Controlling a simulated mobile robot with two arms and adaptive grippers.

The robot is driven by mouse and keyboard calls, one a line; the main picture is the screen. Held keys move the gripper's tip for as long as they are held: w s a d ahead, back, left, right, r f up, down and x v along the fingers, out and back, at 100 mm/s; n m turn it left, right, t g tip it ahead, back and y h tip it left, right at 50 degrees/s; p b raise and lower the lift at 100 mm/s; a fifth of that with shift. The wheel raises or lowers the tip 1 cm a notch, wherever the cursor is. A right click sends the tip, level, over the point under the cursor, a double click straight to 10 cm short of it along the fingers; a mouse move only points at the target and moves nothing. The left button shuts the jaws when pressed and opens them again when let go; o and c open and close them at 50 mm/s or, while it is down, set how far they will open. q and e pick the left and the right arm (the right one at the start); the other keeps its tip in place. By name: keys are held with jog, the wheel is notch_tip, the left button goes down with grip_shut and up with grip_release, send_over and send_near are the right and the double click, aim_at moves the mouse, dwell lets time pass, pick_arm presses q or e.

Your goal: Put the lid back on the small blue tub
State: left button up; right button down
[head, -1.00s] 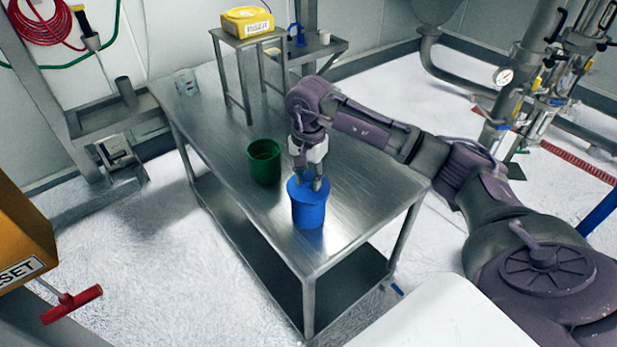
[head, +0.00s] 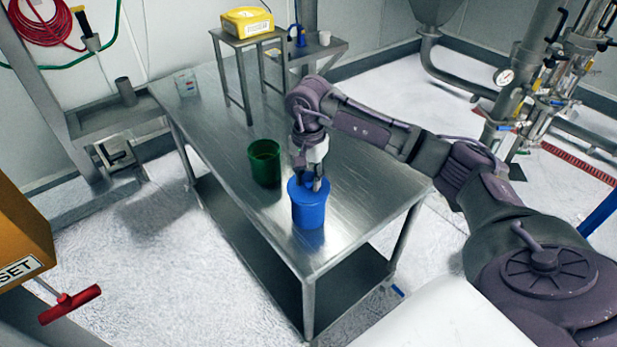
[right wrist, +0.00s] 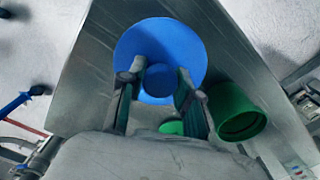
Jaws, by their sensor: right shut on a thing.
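The small blue tub (head: 308,214) stands upright near the front end of the steel table. Its blue lid (right wrist: 188,38) is a round disc with a knob (right wrist: 158,82), seen from above in the right wrist view. The lid is at the tub's top, level or nearly so; I cannot tell whether it is fully seated. My right gripper (head: 310,187) points down over the tub, shut on the lid's knob, with a finger on either side in the right wrist view (right wrist: 159,88). The tub's mouth is hidden. My left gripper is out of view.
A green tub (head: 264,163), open at the top, stands just left of the blue tub; it also shows in the right wrist view (right wrist: 236,112). A small stand with a yellow box (head: 247,20) is at the table's back. The table's middle (head: 215,115) is clear.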

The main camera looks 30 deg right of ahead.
jog(key=shift+c, duration=1.2)
grip_release()
jog(key=shift+r, duration=0.15)
jog(key=shift+r+p, duration=1.85)
jog(key=shift+r, duration=1.55)
grip_shut()
jog(key=shift+f, duration=0.3)
